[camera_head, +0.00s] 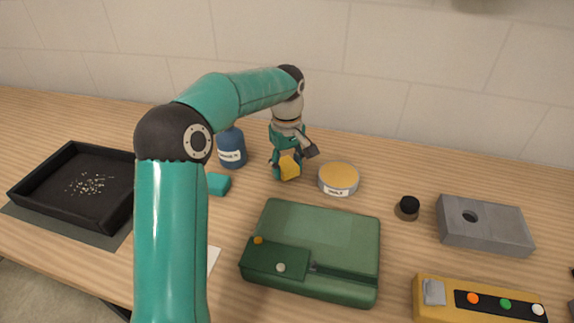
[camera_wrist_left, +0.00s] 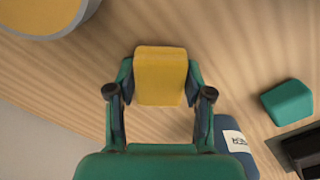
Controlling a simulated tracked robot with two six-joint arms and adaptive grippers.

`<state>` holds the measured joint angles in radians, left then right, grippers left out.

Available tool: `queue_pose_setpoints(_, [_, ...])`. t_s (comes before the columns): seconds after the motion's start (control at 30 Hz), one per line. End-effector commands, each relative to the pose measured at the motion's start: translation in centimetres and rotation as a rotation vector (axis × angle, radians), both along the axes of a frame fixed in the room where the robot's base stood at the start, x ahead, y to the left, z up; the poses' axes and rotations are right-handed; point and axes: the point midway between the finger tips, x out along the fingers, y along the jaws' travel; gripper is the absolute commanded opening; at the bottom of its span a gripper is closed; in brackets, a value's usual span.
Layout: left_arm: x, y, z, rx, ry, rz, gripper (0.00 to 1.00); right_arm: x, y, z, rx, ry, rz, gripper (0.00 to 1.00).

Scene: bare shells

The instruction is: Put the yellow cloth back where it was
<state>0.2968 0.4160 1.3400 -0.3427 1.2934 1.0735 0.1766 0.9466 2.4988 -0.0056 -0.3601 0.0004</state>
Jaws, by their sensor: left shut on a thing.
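The yellow cloth (camera_head: 290,167) looks like a small folded block in the head view. My left gripper (camera_head: 287,171) is shut on it, pointing down near the back middle of the table. The wrist view shows the cloth (camera_wrist_left: 160,75) squeezed between the two fingers of my left gripper (camera_wrist_left: 160,92). I cannot tell whether the cloth touches the table. My right gripper is not in view.
A blue bottle (camera_head: 232,150) and teal block (camera_head: 218,184) are left of the cloth; a round yellow-topped tin (camera_head: 338,179) is close on its right. A green case (camera_head: 335,232) lies in front. A black tray (camera_head: 35,185) is far left, a grey block (camera_head: 492,228) right.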

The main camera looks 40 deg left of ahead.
Motion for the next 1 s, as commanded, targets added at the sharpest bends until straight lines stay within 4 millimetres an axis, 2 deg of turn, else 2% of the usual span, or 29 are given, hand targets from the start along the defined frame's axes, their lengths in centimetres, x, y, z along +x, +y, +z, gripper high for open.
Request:
queue_pose_setpoints(0.13, [0.0, 0.0, -0.3, 0.000, 0.000, 0.000, 0.18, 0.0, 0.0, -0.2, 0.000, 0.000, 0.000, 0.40])
queue_pose_setpoints(0.17, [0.0, 0.0, -0.2, 0.000, 0.000, 0.000, 0.56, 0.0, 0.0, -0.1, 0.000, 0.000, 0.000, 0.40])
queue_pose_setpoints(0.3, [0.0, 0.0, -0.1, 0.000, 0.000, 0.000, 0.76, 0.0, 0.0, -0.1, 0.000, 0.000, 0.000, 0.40])
queue_pose_setpoints(0.7, [0.0, 0.0, 0.5, 0.001, -0.001, -0.001, 0.76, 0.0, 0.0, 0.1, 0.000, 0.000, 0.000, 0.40])
queue_pose_setpoints(0.87, [0.1, 0.0, 2.6, 0.001, -0.004, -0.001, 0.76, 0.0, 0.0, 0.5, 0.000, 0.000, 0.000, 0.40])
queue_pose_setpoints(1.0, [0.2, 0.0, 5.4, 0.002, -0.006, -0.001, 0.76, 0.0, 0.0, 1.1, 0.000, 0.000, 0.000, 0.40])
